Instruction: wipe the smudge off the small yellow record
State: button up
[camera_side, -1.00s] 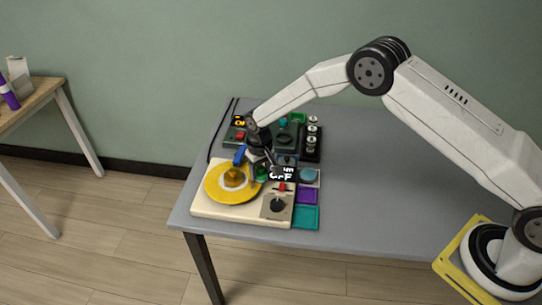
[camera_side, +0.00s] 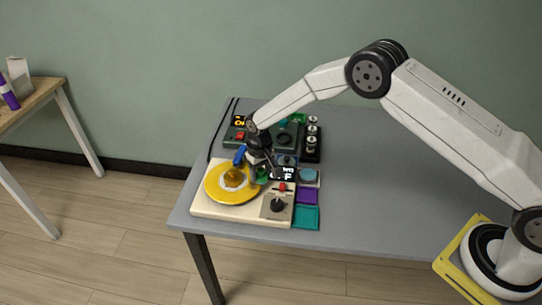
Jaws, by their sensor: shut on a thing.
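The small yellow record (camera_side: 217,191) lies on the cream turntable base (camera_side: 211,208) at the table's front left. A brown-orange patch (camera_side: 233,176) shows near the record's middle; I cannot tell whether it is the smudge or part of the hub. My gripper (camera_side: 256,172) is over the right edge of the record, pointing down. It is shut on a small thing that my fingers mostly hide. A blue piece (camera_side: 239,155) shows at the gripper's left, by the record's far edge; I cannot tell whether it is held.
A dark box with a lit display (camera_side: 238,121) and a red button stands behind the turntable. A black rack with several silver cylinders (camera_side: 312,141) is to its right. Purple (camera_side: 307,196) and teal (camera_side: 306,217) trays line the right side.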

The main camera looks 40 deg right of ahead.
aim_at(247, 180)
jog(key=shift+f, duration=0.6)
dwell(0.3)
jog(key=shift+w+a, duration=0.1)
jog(key=shift+w, duration=0.05)
jog(key=shift+w+a, duration=1.2)
jog(key=shift+a, duration=0.05)
jog(key=shift+w+a+r, duration=0.1)
jog(key=shift+r, duration=0.15)
jog(key=shift+s+d, duration=1.4)
jog(key=shift+d, duration=0.05)
jog(key=shift+s+a+f, duration=0.3)
